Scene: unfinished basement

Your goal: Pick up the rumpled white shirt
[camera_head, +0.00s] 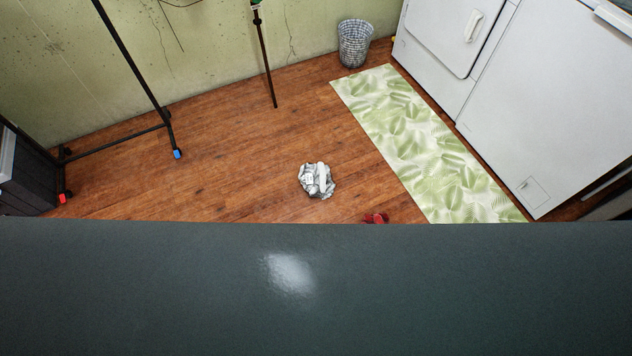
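The rumpled white shirt (317,180) lies in a small crumpled heap on the wooden floor, near the middle of the head view. Bare floor surrounds it. Neither of my grippers is in the head view, so their state and their distance from the shirt do not show.
A dark, glossy surface fills the lower part of the view. A small red object (376,218) lies at its edge. A leaf-patterned mat (430,150) lies right, beside white appliances (545,95). A wire basket (355,43) stands by the wall; a black wheeled rack (140,65) stands left.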

